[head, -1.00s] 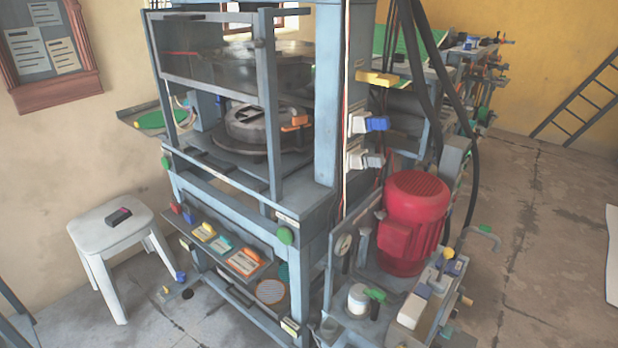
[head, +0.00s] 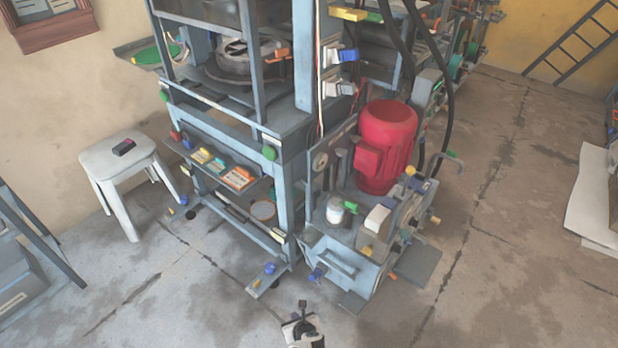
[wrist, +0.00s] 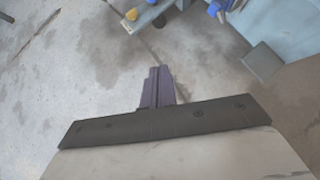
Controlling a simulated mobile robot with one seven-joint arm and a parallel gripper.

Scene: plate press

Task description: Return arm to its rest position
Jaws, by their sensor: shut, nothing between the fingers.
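My gripper (head: 302,306) shows at the bottom centre of the head view, above the bare floor in front of the press. In the wrist view its purple-grey fingers (wrist: 158,88) are together with nothing between them. The plate press (head: 225,85) stands apart from my gripper, farther back. A round metal plate part (head: 238,68) sits inside the press frame. Most of my arm is outside the head view.
A blue-grey frame (head: 30,240) is at the left edge. The floor (head: 180,290) in front is clear.

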